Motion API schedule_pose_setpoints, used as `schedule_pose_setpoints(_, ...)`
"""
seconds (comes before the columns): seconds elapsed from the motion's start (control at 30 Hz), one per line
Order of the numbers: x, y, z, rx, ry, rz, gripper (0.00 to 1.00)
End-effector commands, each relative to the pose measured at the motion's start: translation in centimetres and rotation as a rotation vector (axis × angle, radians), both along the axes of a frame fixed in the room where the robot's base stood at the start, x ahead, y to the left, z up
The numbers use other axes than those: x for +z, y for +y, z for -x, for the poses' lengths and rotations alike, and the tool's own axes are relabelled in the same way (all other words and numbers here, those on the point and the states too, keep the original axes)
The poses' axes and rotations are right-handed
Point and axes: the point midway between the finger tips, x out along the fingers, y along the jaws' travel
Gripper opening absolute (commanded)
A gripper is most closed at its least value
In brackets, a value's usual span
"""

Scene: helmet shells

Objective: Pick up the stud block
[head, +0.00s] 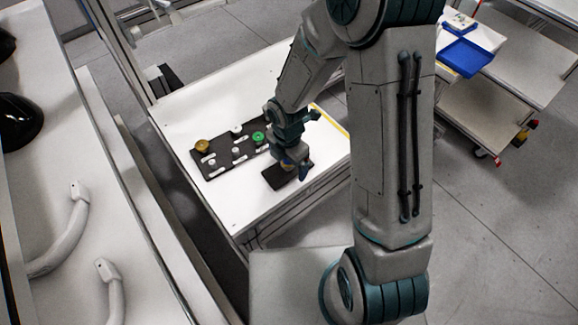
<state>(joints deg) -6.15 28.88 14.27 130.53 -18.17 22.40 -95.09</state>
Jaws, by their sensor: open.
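A small dark block (278,179), which I take to be the stud block, lies on the white table near its front right part. A small tan piece (289,164) shows at its upper edge, partly hidden by my gripper. My gripper (292,163) is open and is over or right beside the block and the tan piece. From this view I cannot tell whether the fingers touch either one.
A black board (217,171) with a gold knob (202,146), a green knob (258,137) and small white labelled parts lies left of the gripper. The white table (235,208) is bare in front. A blue tray (466,57) stands on a cart at the upper right.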

Motion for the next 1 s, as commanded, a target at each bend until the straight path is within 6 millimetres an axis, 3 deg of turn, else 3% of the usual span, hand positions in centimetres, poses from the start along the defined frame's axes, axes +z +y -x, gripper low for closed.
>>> schedule_pose_setpoints(0.37, -0.97, -0.02, -0.03, 0.000, -0.001, -0.001, 0.89)
schedule_pose_setpoints(0.63, -0.95, -0.01, -0.03, 0.000, -0.001, 0.000, 0.16)
schedule_pose_setpoints(1.0, -0.51, 0.01, -0.15, -0.001, -0.004, -0.001, 0.16)
